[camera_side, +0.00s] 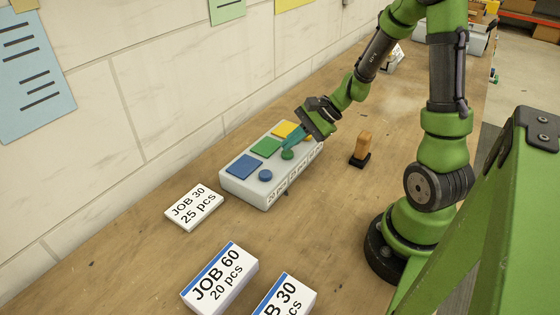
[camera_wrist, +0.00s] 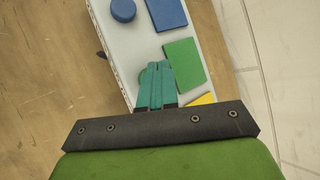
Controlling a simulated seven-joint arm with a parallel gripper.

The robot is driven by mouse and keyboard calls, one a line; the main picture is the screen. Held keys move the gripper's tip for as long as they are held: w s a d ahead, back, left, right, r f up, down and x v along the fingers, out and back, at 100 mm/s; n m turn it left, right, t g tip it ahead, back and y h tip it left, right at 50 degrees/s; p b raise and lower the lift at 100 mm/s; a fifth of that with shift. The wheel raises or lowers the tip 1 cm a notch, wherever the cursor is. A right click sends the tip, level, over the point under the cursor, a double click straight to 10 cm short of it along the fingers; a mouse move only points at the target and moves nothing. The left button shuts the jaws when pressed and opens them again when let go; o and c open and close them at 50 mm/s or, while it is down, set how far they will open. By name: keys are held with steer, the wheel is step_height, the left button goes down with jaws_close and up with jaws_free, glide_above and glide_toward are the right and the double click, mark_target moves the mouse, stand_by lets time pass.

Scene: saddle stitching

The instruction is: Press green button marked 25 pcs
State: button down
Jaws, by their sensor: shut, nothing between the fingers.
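A white button box (camera_side: 232,184) sits on the bench near the wall, with blue, green and yellow square pads and round buttons. The round green button (camera_side: 288,155) is beside the green square (camera_side: 266,147), in the middle row.
The blue round button (camera_side: 265,175) and blue square (camera_side: 244,166) lie nearer the side camera; the yellow square (camera_side: 284,128) is farther. A wooden-handled stamp (camera_side: 362,146) stands right of the box. Job cards (camera_side: 194,207) lie in front. The wall (camera_side: 150,80) is close behind.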

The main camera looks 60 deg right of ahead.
mark_target(292, 152)
steer(key=shift+f, duration=0.55)
stand_by(0.7)
steer(key=shift+r, duration=0.95)
steer(key=shift+r, duration=2.5)
